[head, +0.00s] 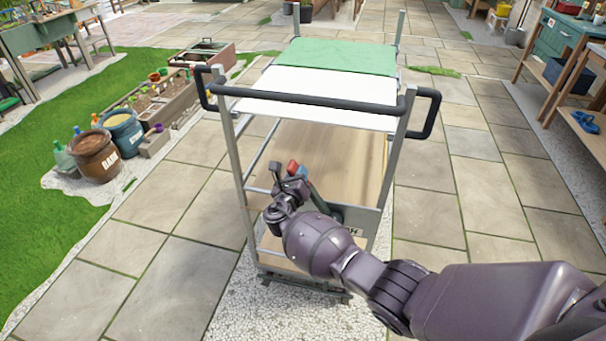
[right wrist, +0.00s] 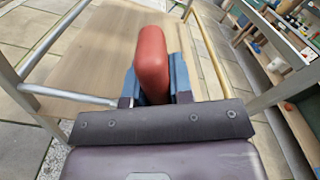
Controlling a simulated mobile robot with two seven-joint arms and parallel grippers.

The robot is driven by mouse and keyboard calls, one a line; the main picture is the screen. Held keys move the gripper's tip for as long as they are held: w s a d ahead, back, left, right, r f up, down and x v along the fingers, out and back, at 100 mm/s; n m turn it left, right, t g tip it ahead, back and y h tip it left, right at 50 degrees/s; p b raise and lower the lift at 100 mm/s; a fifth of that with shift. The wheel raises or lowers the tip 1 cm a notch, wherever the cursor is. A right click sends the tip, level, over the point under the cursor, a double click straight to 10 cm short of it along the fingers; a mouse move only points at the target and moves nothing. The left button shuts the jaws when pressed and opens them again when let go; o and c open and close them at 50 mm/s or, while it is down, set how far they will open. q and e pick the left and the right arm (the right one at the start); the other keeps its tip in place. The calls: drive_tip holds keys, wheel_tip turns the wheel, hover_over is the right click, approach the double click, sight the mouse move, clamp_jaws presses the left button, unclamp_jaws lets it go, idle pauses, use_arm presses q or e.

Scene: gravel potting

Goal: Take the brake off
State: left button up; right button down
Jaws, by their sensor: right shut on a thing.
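A cart (head: 315,165) with a white top, a green mat at its far end and a black push handle stands on the paving in the head view. A brake lever with a red grip (head: 293,168) rises at its near end, above a grey panel partly hidden by my arm. My right gripper (head: 288,176) is shut on the red grip. In the right wrist view the red grip (right wrist: 152,62) stands between the blue fingers of my right gripper (right wrist: 156,85). My left gripper is not in view.
Brown and blue pots (head: 96,155) and a planter bed (head: 160,105) stand left of the cart, beside grass. A workbench (head: 570,50) stands at the far right. The paving (head: 450,180) right of the cart is clear.

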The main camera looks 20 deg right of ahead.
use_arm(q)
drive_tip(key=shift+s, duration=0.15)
use_arm(e)
drive_tip(key=shift+a+f, duration=0.1)
drive_tip(key=c, duration=1.2)
unclamp_jaws()
drive_tip(key=shift+o, duration=1)
drive_tip(key=shift+w+a, duration=0.1)
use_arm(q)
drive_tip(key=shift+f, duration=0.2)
use_arm(e)
drive_tip(key=shift+s+a, duration=0.2)
drive_tip(key=shift+s, duration=0.2)
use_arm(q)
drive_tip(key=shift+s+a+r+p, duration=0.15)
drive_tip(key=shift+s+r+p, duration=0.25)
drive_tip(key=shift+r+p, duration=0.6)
use_arm(e)
drive_tip(key=v, duration=1)
